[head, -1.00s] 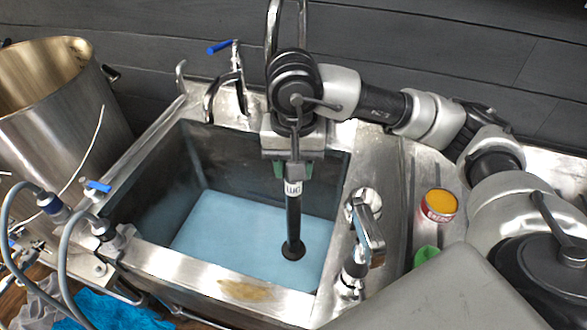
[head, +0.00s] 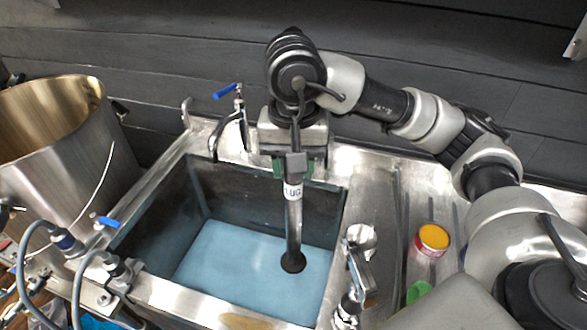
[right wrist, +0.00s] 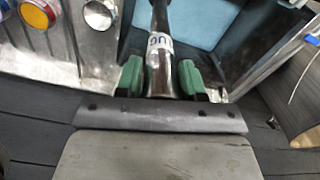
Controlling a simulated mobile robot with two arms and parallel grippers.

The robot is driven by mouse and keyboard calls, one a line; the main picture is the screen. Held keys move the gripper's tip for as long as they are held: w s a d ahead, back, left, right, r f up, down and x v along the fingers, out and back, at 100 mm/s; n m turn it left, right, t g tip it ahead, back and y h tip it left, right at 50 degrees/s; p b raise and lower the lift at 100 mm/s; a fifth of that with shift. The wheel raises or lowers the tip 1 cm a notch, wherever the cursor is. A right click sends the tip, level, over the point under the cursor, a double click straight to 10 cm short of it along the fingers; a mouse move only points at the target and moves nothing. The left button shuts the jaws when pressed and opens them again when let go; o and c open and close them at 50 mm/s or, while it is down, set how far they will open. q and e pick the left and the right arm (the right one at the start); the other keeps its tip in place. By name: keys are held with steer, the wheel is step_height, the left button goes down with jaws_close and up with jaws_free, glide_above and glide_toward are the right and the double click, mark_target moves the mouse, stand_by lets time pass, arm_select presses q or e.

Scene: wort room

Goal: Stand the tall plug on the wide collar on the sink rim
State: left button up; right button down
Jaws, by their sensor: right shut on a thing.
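The tall plug (head: 294,220) is a slim metal and dark rod with a white label and a round black foot. It hangs about upright over the sink basin (head: 215,250), foot down. My right gripper (head: 293,168) is shut on its upper part. In the right wrist view, the plug (right wrist: 161,60) stands between the green finger pads of the gripper (right wrist: 160,82). A round metal fitting (head: 361,237) sits on the sink's right rim beside a tap; I cannot tell whether it is the wide collar. My left gripper is out of view.
A tin with a yellow-orange top (head: 432,240) and a green item (head: 418,291) stand on the drainboard right of the basin. A blue-handled tap (head: 228,91) rises at the back rim. A big metal pot (head: 60,140) and hoses are at left.

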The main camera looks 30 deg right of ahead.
step_height(320, 180, up, 8)
steer(key=p, duration=0.5)
steer(key=shift+r, duration=0.25)
steer(key=shift+f, duration=0.2)
